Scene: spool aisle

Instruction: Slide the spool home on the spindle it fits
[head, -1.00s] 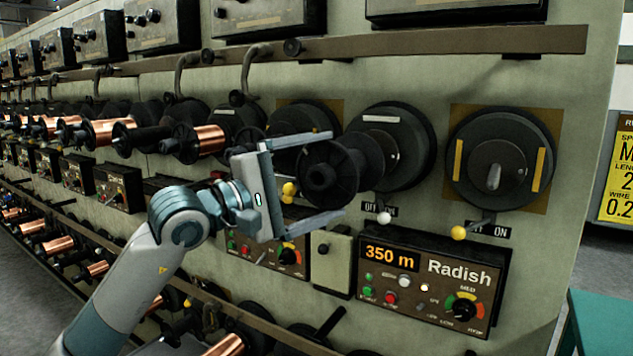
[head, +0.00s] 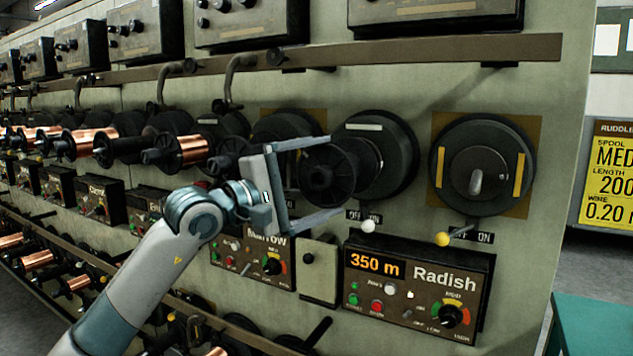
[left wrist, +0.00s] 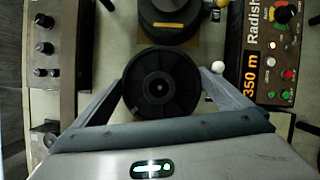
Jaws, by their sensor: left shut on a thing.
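My left gripper (head: 336,177) is shut on a black spool (head: 322,175). One finger passes above the spool and the other below it. In the left wrist view the spool's round flange (left wrist: 160,86) faces me between the fingers. The spool is in front of a black disc with a white bar (head: 400,150). Its far end overlaps that disc, so I cannot tell whether it touches or is on a spindle there. To the right is another black disc (head: 450,190), with two yellow bars and a grey middle knob. My right gripper is not in view.
The Radish panel (head: 418,330), reading 350 m, sits below the right discs. A white lever knob (head: 368,226) and a yellow one (head: 442,239) stick out above it. A rail (head: 420,50) runs above. Copper spools (head: 180,150) line the left.

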